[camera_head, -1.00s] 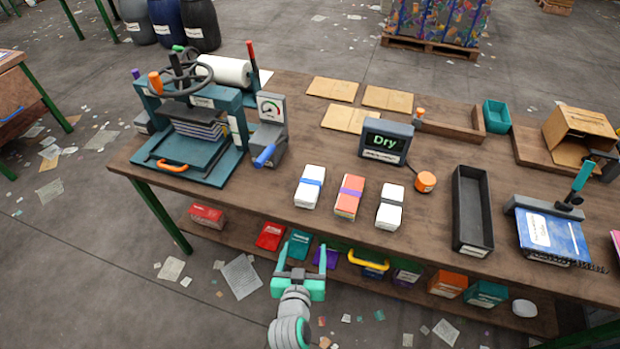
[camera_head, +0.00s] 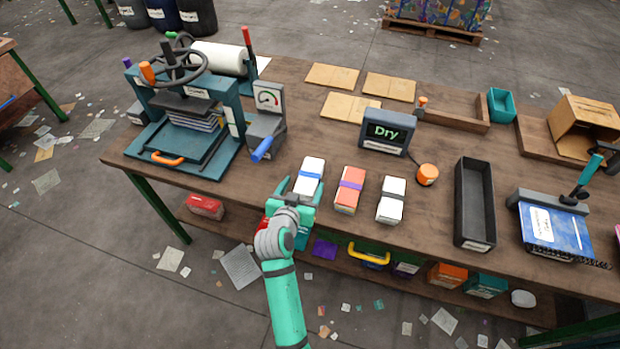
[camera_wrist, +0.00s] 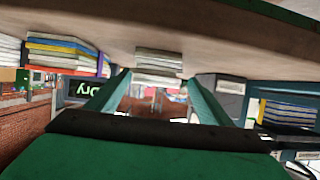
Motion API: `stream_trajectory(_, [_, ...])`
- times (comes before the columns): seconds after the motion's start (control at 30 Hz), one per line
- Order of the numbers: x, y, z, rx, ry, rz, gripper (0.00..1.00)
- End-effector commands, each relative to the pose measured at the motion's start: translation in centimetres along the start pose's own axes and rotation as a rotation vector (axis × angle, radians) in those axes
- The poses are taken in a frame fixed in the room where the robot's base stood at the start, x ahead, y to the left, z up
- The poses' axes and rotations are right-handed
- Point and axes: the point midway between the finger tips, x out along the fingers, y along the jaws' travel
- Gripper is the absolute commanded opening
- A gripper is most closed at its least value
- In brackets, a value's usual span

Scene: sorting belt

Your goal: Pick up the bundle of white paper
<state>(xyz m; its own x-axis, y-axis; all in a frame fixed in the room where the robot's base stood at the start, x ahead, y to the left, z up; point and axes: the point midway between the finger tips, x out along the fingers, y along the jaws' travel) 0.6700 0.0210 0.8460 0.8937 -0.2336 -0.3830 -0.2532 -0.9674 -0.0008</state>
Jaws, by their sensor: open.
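A white paper bundle with a blue band (camera_head: 313,165) lies near the front edge of the workbench. My gripper (camera_head: 300,188) is open at its near end, one finger toward each side. In the wrist view the white bundle (camera_wrist: 158,62) shows ahead, between the open fingers (camera_wrist: 157,82), with the picture upside down. I cannot tell whether the fingers touch it. A second white bundle, with a dark grey band (camera_head: 391,200), lies further right. A red-orange bundle with a purple band (camera_head: 349,190) lies between the two white ones.
A press (camera_head: 185,120) and a gauge box (camera_head: 266,125) stand to the left. A display reading "Dry" (camera_head: 387,131) stands behind the bundles. A long black tray (camera_head: 475,205) lies to the right. A lower shelf holds boxes, including a red one (camera_head: 205,207).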

Motion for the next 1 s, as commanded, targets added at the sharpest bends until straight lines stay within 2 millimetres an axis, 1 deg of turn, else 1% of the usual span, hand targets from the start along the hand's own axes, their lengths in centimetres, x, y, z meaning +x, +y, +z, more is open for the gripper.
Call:
stream_trajectory(0.17, [1.0,0.1,0.0,-0.001,0.0,-0.001,0.73])
stream_trajectory(0.37, [3.8,1.1,-0.3,0.002,0.0,0.004,0.73])
stream_trajectory(0.5, [5.3,1.1,-0.3,0.001,0.0,0.005,0.73])
stream_trajectory(0.6, [5.7,1.2,-0.3,0.002,0.0,0.005,0.73])
stream_trajectory(0.8, [5.7,1.2,-0.3,0.001,0.001,0.005,0.73])
stream_trajectory(0.83, [5.7,1.1,-0.3,0.001,0.001,0.004,0.69])
stream_trajectory(0.87, [5.7,1.1,-0.2,0.001,0.0,0.004,0.61])
stream_trajectory(0.9, [5.7,1.0,-0.2,0.0,0.0,0.002,0.52])
stream_trajectory(0.97, [5.7,0.9,-0.2,0.0,0.0,0.002,0.38])
stream_trajectory(1.0, [5.7,0.9,-0.2,0.0,0.0,0.002,0.28])
